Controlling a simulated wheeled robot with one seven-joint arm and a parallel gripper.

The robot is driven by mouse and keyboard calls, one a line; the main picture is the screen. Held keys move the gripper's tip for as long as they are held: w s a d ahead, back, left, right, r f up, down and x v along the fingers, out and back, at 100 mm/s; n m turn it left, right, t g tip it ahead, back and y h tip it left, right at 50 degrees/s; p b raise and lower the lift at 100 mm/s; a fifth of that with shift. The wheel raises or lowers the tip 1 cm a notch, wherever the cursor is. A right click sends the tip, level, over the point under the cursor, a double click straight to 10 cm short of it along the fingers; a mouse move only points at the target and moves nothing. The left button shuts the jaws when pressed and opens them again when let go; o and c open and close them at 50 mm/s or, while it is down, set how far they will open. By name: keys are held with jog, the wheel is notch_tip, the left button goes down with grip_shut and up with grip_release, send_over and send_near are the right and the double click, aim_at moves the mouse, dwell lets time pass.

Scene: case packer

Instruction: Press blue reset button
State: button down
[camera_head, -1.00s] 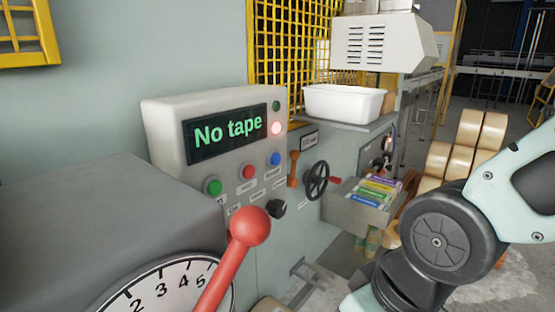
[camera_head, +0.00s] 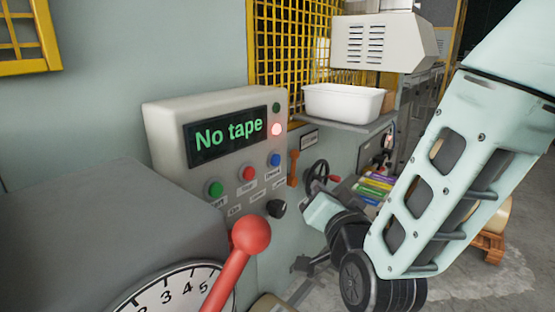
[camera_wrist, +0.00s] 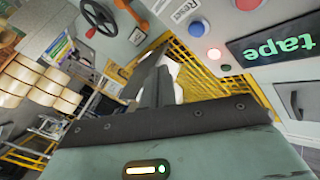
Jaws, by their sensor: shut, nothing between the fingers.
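The blue button (camera_head: 274,160) sits on the right of the control box, below the green "No tape" display (camera_head: 228,135). It also shows near the top of the wrist view (camera_wrist: 197,28), with a "Reset" label beside it. My gripper (camera_wrist: 160,72) is shut and empty, its dark fingers apart from the blue button, which lies up and to the right of them in that view. In the head view my arm reaches in from the right, its end low and right of the button; the fingers cannot be made out there.
A red button (camera_head: 246,173) and a green button (camera_head: 213,188) sit left of the blue one. A black knob (camera_head: 276,208), orange lever (camera_head: 293,168) and handwheel (camera_head: 317,176) are close by. A red-ball lever (camera_head: 250,236) stands in front. A white bin (camera_head: 343,102) rests on a shelf.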

aim_at(276, 160)
jog(key=shift+w+d+r+m+t+h, duration=0.1)
jog(key=shift+d+r+m+t+h, duration=0.6)
jog(key=shift+r+t, duration=0.25)
jog(key=w+a+p, duration=0.1)
jog(key=w+a, duration=0.4)
jog(key=a, duration=0.2)
jog(key=shift+w, duration=0.2)
dwell(1.8)
jog(key=shift+w+a, duration=0.25)
jog(key=shift+a, duration=0.05)
jog(key=shift+w+a+b, duration=0.3)
jog(key=shift+a+b, duration=0.05)
dwell(0.8)
dwell(0.3)
jog(key=shift+s+d+b, duration=0.5)
jog(key=shift+s+d, duration=0.05)
jog(key=shift+d, duration=0.15)
